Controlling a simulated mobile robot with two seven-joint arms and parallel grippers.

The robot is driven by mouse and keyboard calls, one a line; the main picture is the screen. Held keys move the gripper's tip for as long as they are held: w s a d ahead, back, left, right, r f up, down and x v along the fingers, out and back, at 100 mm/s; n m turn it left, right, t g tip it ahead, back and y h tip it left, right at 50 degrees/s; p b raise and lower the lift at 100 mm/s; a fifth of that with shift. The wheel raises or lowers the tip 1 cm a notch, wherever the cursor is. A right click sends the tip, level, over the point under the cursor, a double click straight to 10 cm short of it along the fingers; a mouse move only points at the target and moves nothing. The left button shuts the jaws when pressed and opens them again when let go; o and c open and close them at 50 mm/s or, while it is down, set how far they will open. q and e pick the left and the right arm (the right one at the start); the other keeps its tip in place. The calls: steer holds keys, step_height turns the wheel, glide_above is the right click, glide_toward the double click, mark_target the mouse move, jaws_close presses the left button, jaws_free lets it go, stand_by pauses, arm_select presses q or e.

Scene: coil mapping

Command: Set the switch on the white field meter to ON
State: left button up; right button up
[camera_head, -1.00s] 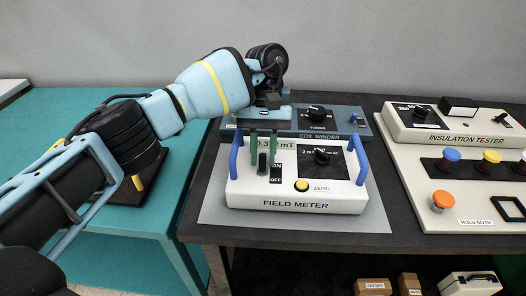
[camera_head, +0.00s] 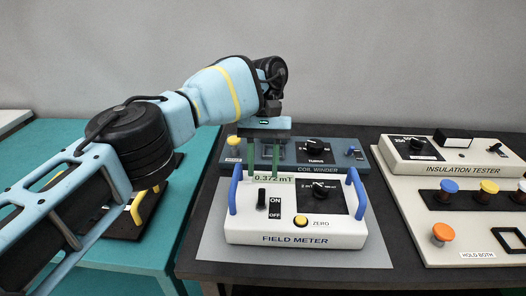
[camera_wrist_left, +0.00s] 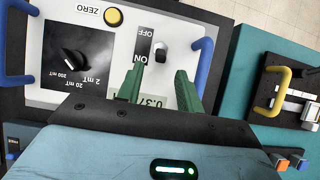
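The white field meter (camera_head: 296,239) stands on a grey mat, with a blue handle at each side. Its black switch (camera_head: 262,199) is beside the ON and OFF labels, and its lever tip leans to the ON side. The switch also shows in the left wrist view (camera_wrist_left: 161,52). The meter's display (camera_head: 273,179) reads 0.372 mT. My left gripper (camera_head: 263,172) is open and empty, its two green fingers apart above the display side of the meter, clear of the switch. The fingers also show in the left wrist view (camera_wrist_left: 158,82). My right gripper is not in view.
The coil winder (camera_head: 300,155) stands behind the meter. The insulation tester (camera_head: 450,180) and a panel with coloured buttons (camera_head: 443,233) are at the right. A yellow-handled device (camera_head: 140,210) lies on the teal table at the left, partly behind my arm.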

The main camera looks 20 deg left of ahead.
arm_select(q)
steer(key=shift+w+r, duration=0.3)
steer(key=shift+r, duration=0.25)
steer(key=shift+w+a+r, duration=0.15)
steer(key=shift+w+r, duration=0.05)
steer(key=shift+r, duration=0.3)
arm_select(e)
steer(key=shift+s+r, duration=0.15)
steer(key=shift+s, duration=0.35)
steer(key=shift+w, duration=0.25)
arm_select(q)
steer(key=shift+f, duration=0.1)
